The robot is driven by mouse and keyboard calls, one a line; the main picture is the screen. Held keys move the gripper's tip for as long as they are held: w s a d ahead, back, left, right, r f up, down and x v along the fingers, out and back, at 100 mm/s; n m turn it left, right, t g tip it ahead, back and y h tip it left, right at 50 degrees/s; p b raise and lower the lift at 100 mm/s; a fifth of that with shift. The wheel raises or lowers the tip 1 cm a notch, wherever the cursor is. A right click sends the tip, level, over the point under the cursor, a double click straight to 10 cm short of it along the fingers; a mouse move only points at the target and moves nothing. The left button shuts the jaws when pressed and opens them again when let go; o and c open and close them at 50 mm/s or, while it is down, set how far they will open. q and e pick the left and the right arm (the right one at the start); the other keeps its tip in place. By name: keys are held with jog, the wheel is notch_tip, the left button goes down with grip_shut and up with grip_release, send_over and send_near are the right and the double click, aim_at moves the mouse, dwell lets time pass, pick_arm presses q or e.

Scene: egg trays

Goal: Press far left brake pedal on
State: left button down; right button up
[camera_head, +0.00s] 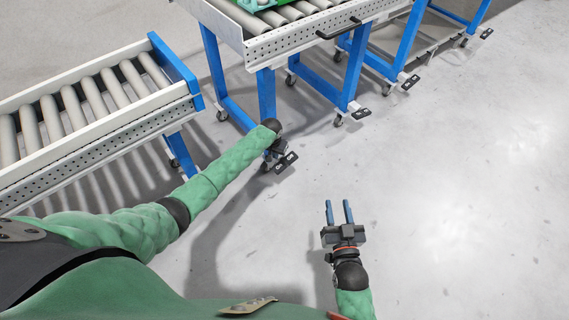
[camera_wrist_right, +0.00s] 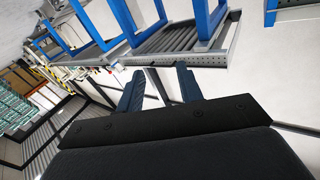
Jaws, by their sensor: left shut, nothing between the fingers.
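The far left brake pedal (camera_head: 288,162) is a small black slotted plate low on the caster at the foot of the cart's left blue leg. My left gripper (camera_head: 277,151) is shut and empty, pointing down right at this pedal. The gripper partly hides the pedal and caster, and I cannot tell whether they touch. My right gripper (camera_head: 339,212) is open and empty over bare floor, lower right of the pedal. Its two blue fingers stand apart in the right wrist view (camera_wrist_right: 160,90) too.
More pedals lie to the right: one by the front right leg (camera_head: 362,114), another further back (camera_head: 411,82). The roller cart (camera_head: 292,40) with a black handle (camera_head: 338,29) stands above. A second roller conveyor (camera_head: 100,140) is at left. The floor at right is clear.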

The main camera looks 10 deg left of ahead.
pick_arm(q)
jog(key=shift+r+p, duration=0.3)
jog(key=shift+p, duration=0.05)
jog(key=shift+r, duration=0.25)
jog(key=shift+r+p, duration=0.35)
jog(key=shift+p, duration=0.35)
jog(key=shift+r+p, duration=0.8)
jog(key=shift+p, duration=0.05)
pick_arm(e)
jog(key=s+f+g+h, duration=0.1)
jog(key=s+f+g, duration=0.4)
jog(key=f, duration=0.7)
jog(key=s+d+f+g+h, duration=0.1)
jog(key=s+f+g, duration=0.4)
jog(key=s+f, duration=0.5)
jog(key=shift+d+f, duration=0.3)
jog(key=shift+f, duration=1.25)
